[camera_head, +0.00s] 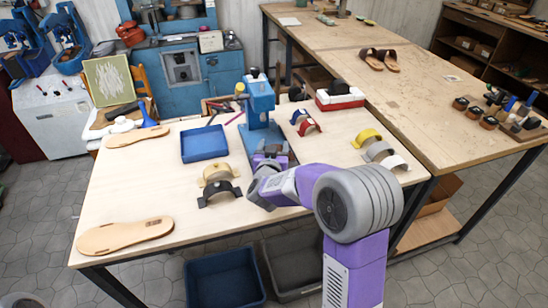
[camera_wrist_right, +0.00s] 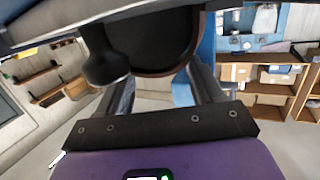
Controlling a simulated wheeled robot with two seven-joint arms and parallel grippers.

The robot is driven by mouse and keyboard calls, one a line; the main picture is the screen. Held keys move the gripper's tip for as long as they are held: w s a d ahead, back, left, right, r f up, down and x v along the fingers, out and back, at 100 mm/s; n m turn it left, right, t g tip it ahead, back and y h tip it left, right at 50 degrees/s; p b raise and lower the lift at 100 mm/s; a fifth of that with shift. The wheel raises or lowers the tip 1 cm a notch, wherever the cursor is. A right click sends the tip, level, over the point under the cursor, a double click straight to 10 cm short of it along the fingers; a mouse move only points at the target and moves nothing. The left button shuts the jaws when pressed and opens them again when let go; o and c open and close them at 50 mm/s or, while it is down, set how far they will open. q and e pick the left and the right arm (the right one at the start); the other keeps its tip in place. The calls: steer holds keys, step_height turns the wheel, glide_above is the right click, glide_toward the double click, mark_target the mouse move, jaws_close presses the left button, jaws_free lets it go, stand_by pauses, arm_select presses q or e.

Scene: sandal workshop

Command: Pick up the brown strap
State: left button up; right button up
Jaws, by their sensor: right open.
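My right gripper (camera_head: 270,156) is over the worktable, in front of the blue press (camera_head: 260,95). In the right wrist view its jaws (camera_wrist_right: 163,85) stand apart, and a dark rounded piece with a brown edge (camera_wrist_right: 150,38) shows beyond and between them. I cannot tell whether that piece is the brown strap. No strap in the head view is plainly brown; the gripper may hide one. A tan strap (camera_head: 217,173) and a black strap (camera_head: 219,194) stand arched on the table, left of the gripper. My left gripper is not in view.
A blue tray (camera_head: 204,144) lies left of the press. Tan soles (camera_head: 125,235) lie on the table's left side. Red and blue straps (camera_head: 306,123) stand behind the gripper; yellow, grey and white straps (camera_head: 378,150) stand at right. Bins (camera_head: 225,277) sit below the front edge.

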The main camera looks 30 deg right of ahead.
steer(key=shift+w+d, duration=0.25)
steer(key=shift+w, duration=0.2)
steer(key=shift+s+f, duration=0.1)
steer(key=shift+s, duration=0.05)
steer(key=c, duration=1.2)
jaws_close()
